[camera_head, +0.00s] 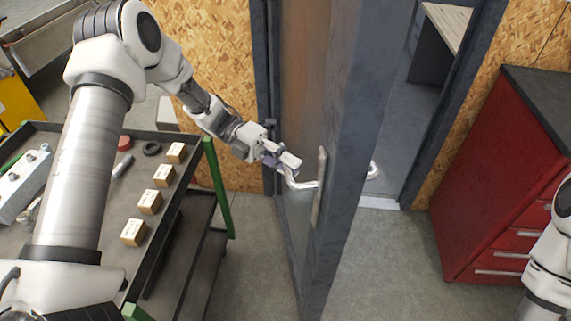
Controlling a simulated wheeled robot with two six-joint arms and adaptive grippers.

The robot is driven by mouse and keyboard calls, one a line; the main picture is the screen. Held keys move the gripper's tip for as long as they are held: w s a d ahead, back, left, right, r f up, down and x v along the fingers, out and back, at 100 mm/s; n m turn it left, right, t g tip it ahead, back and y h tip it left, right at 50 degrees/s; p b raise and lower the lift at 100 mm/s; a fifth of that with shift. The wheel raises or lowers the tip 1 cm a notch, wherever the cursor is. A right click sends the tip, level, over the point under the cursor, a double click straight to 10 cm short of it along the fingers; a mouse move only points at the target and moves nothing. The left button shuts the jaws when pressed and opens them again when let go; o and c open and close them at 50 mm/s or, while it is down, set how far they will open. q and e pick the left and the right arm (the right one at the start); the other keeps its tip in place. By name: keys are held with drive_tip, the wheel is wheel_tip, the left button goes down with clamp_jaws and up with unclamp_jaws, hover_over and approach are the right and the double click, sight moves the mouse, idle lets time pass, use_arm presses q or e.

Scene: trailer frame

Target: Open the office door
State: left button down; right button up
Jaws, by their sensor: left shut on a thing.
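The office door (338,150) stands part open, its grey edge turned toward me. An opening shows to its right. A silver lever handle (303,185) sits on a long plate on the door's left face. Another bit of handle shows on the far side, right of the door edge. My left gripper (284,165) is shut on the lever near its outer end, reaching in from the left. My right arm shows only in part at the right edge, and its gripper is out of view.
A grey cart with green posts (217,185) stands at left, holding several small wooden blocks (149,201). A red drawer cabinet (490,180) stands right of the doorway. A dark desk (437,48) shows through the opening. The floor before the door is clear.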

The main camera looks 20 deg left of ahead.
use_arm(q)
drive_tip(key=c, duration=1.1)
unclamp_jaws()
drive_tip(key=shift+w, duration=0.1)
drive_tip(key=shift+a, duration=0.15)
drive_tip(key=v, duration=1.1)
drive_tip(key=shift+a, duration=0.4)
